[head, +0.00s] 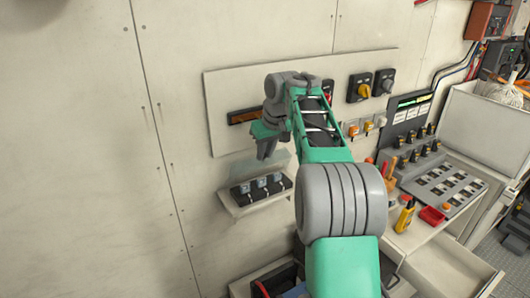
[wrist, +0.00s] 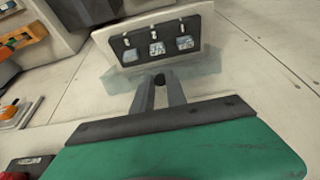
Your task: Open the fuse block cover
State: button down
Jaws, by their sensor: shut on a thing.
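The fuse block (head: 262,187) is a dark base with several fuses on a pale ledge on the wall. It also shows at the top of the wrist view (wrist: 156,43). Its cover (head: 241,168) is a clear, faintly tinted pane above the block, between the block and my gripper; the fuses are uncovered in front of it. In the wrist view the cover (wrist: 203,84) spreads to both sides of my fingertips. My gripper (head: 266,152) is shut on the cover's edge, and its fingers (wrist: 161,82) are close together there. The exact contact is too small to make out.
A pale wall panel behind my arm carries an orange-brown strip (head: 243,116) and rotary switches (head: 359,88). At right, a counter holds a switch console (head: 441,186), a yellow meter (head: 404,216) and a red tray (head: 432,215). The wall left of the block is bare.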

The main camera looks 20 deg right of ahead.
jog(key=c, duration=1.3)
grip_release()
jog(key=v, duration=0.7)
jog(key=shift+s+d+r, duration=0.1)
jog(key=shift+r, duration=0.25)
